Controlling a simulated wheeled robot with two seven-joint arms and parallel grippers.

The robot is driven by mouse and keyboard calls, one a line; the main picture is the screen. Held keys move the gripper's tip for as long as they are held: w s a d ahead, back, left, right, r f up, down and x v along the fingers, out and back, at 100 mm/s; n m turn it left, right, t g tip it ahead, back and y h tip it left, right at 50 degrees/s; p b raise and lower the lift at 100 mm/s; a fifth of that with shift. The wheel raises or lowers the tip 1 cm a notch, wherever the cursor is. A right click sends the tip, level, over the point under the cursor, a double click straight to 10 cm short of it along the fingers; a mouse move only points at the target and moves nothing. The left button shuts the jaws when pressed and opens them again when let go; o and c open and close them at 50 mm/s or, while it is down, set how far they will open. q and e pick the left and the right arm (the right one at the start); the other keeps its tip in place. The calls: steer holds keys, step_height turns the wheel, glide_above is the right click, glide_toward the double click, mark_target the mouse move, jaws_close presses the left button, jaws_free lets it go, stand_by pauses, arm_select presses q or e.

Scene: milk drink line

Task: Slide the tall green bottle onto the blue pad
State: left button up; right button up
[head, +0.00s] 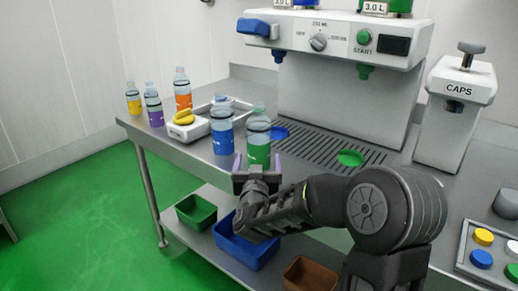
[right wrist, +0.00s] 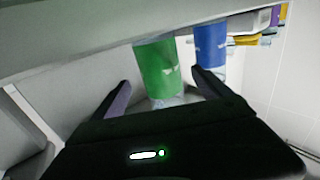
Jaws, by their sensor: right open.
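The tall green bottle (head: 258,143) stands upright near the front edge of the steel counter, with a clear upper part and a green label. The blue pad (head: 279,133) is a small round spot on the counter just behind it to the right, partly hidden by the bottle. My right gripper (head: 258,163) is open in front of the bottle. In the right wrist view the green bottle (right wrist: 158,68) shows between the open fingers (right wrist: 160,88), apart from both; how deep it sits between them I cannot tell. My left gripper is not in view.
A blue-labelled bottle (head: 222,134) stands close on the left. A green pad (head: 351,158) lies right, by the slotted drain (head: 320,146). The filling machine (head: 345,95) stands behind.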

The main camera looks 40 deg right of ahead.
mark_target(259, 146)
steer(key=shift+w+d+f, duration=0.1)
steer(key=shift+w+d, duration=0.3)
steer(key=shift+w, duration=0.15)
steer(key=shift+s+a, duration=0.15)
steer(key=shift+s, duration=0.05)
steer(key=shift+x, duration=4)
steer(key=shift+c, duration=0.5)
